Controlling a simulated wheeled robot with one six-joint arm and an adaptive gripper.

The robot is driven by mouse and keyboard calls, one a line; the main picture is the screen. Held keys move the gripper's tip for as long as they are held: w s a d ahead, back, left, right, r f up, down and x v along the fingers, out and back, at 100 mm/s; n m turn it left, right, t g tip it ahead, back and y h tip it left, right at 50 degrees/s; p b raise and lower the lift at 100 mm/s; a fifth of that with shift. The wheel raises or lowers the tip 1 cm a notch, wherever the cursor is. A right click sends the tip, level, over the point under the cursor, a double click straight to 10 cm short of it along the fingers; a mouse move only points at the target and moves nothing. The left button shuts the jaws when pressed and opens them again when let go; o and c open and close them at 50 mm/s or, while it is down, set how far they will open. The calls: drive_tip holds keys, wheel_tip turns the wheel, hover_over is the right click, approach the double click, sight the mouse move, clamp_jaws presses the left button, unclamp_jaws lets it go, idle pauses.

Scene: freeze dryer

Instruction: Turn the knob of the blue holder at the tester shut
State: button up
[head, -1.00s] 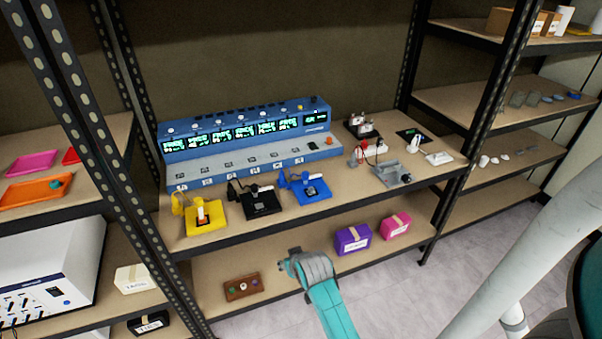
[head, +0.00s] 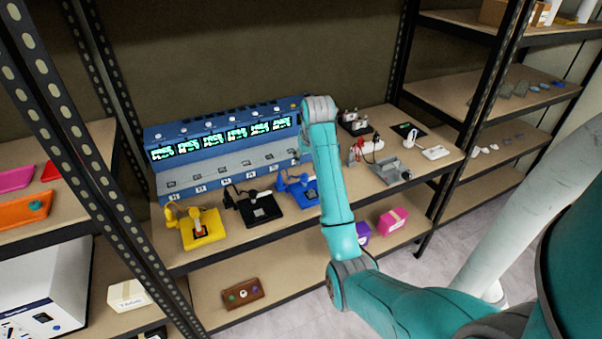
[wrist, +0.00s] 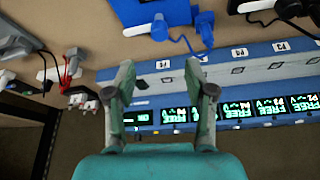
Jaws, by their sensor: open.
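The blue holder (head: 285,183) stands on the shelf in front of the tester, right of the black holder, partly hidden by my arm in the head view. The knob's setting cannot be made out. The blue tester (head: 165,180) with lit displays shows in the wrist view too (wrist: 265,60). My gripper (wrist: 160,68) is open and empty, apart from the holder, over the tester's end in the picture.
A yellow holder (head: 203,240) and a black holder (head: 262,211) stand to the left. A grey fixture (head: 390,171) and small devices with cables are to the right. Shelf posts (head: 408,40) stand near. A brown block (head: 243,305) and a pink box (head: 392,222) are below.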

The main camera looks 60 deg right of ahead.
sight(305, 175)
drive_tip(key=x, duration=1)
drive_tip(key=shift+d+f, duration=0.15)
drive_tip(key=shift+f, duration=0.2)
clamp_jaws()
